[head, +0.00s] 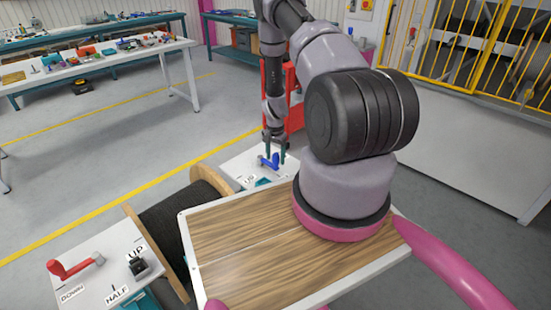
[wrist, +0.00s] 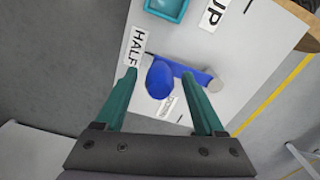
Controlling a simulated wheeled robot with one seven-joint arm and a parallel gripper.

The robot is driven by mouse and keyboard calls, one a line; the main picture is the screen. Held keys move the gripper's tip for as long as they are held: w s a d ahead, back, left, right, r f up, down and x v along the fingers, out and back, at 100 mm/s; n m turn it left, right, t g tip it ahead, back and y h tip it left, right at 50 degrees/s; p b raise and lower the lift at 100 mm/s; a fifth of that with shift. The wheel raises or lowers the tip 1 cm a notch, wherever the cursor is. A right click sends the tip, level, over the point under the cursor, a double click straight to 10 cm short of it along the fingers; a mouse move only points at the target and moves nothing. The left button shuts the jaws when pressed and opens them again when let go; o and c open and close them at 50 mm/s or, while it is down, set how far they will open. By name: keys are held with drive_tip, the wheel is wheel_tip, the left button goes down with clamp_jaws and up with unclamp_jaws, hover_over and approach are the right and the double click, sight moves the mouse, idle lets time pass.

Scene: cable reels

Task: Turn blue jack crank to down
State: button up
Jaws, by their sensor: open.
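The blue jack crank (head: 268,161) is on a white-topped stand beyond the reel. In the wrist view the crank (wrist: 185,69) has a large rounded blue end between my fingertips and a grey cylinder at its other end. The HALF label (wrist: 138,45) is beside the left fingertip, and the UP label (wrist: 212,14) is at the top. A third label (wrist: 167,107), partly hidden, lies below the rounded end and appears to read DOWN. My gripper (head: 275,152) is open, pointing down over the crank; its teal fingers (wrist: 161,74) straddle the rounded end, with gaps visible on both sides.
A cable reel (head: 170,225) stands between the blue stand and a nearer stand with a red crank (head: 72,268). A wood-topped platform (head: 240,240) fills the foreground. A red cabinet (head: 292,100) stands behind my arm. Open floor lies to the left.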

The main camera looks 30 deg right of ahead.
drive_tip(key=shift+f, duration=0.3)
clamp_jaws()
idle(1.3)
